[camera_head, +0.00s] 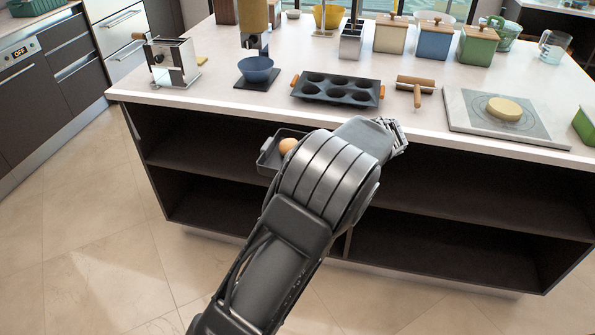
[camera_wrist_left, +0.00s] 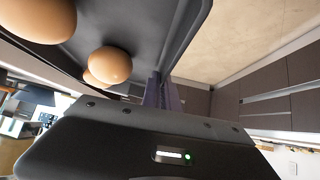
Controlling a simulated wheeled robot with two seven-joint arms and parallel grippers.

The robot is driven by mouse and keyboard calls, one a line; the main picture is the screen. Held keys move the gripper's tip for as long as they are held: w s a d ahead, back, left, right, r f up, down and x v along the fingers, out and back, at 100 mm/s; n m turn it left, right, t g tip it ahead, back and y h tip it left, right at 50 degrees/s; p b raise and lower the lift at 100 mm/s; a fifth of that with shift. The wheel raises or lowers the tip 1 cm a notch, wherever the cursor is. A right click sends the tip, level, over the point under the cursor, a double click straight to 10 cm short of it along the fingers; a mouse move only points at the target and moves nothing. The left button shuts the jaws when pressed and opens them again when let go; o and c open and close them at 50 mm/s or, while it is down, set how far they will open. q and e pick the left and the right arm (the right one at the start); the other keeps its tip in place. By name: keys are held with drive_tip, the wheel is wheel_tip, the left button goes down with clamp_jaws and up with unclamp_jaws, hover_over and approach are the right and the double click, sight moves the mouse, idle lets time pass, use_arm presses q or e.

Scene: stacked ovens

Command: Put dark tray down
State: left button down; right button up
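The dark tray (camera_head: 268,154) has raised edges and hangs in front of the upper left compartment of the island, below the counter edge. A brown egg (camera_head: 288,145) lies in it; my arm hides the tray's right part. In the left wrist view the tray (camera_wrist_left: 183,42) fills the top, with brown eggs (camera_wrist_left: 110,65) in it. My left gripper (camera_wrist_left: 164,92) appears shut on the tray's near edge; the fingers show only partly. The fingers' hold is hidden in the head view. My right gripper is not in view.
The counter (camera_head: 215,100) holds a dark muffin pan (camera_head: 338,89), a blue bowl (camera_head: 256,70), a rolling pin (camera_head: 416,90) and a board with dough (camera_head: 504,109). The island's open shelves (camera_head: 470,200) look empty on the right. Floor is clear on the left.

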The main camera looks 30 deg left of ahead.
use_arm(q)
drive_tip(key=w+d+f+b, duration=0.1)
drive_tip(key=d+f+b, duration=0.1)
drive_tip(key=f+b, duration=1.3)
drive_tip(key=d+f+m+t+b, duration=0.1)
drive_tip(key=d+f+b, duration=0.2)
drive_tip(key=f+b, duration=1.2)
wheel_tip(320, 180, down, 17)
drive_tip(key=shift+w+f, duration=0.2)
drive_tip(key=shift+w, duration=0.15)
drive_tip(key=shift+d, duration=0.15)
